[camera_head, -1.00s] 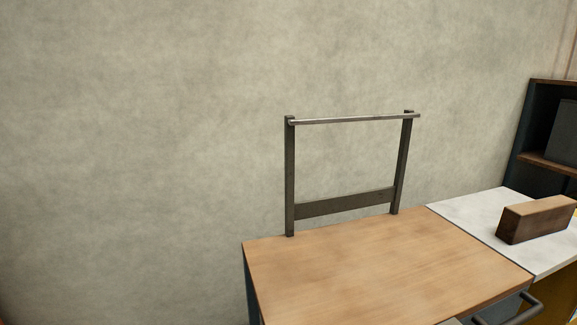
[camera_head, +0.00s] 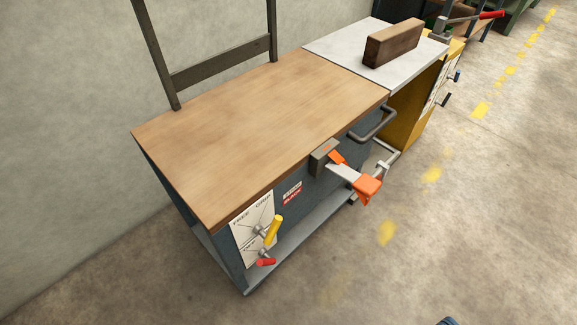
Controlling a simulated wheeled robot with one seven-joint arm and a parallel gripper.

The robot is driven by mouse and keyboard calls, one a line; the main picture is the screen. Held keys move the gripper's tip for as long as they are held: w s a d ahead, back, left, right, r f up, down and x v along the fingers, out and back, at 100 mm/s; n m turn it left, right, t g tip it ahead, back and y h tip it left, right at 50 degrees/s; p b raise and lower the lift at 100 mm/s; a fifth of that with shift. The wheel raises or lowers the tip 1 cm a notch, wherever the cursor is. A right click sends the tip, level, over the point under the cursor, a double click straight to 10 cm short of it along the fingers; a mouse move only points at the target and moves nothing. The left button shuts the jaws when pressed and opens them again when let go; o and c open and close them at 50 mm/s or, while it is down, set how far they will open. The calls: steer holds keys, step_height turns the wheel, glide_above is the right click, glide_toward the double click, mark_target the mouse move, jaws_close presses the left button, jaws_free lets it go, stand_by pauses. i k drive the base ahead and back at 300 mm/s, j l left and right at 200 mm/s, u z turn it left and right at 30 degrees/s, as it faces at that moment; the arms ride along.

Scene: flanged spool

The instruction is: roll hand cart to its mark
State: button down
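I cannot make out a hand cart for certain in this view. No distinct floor mark for one shows; worn yellow dashes (camera_head: 431,175) run along the concrete floor to the right of the benches. My gripper is not in view. A small dark blue piece (camera_head: 448,321) shows at the bottom edge, too cut off to identify.
A wood-topped workbench (camera_head: 255,120) stands along the wall, with an upright dark frame (camera_head: 222,68), an orange-handled fitting (camera_head: 368,188), and yellow (camera_head: 272,232) and red (camera_head: 265,262) levers. A pale-topped yellow cabinet (camera_head: 400,120) with a brown block (camera_head: 393,43) adjoins it. The floor at right is open.

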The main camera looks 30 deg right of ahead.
mark_target(246, 150)
steer(key=i+l+z, duration=0.15)
steer(key=z, duration=0.25)
steer(key=i+z, duration=0.15)
steer(key=z, duration=0.2)
steer(key=i+l+z, duration=0.1)
steer(key=z, duration=0.3)
steer(key=i, duration=0.05)
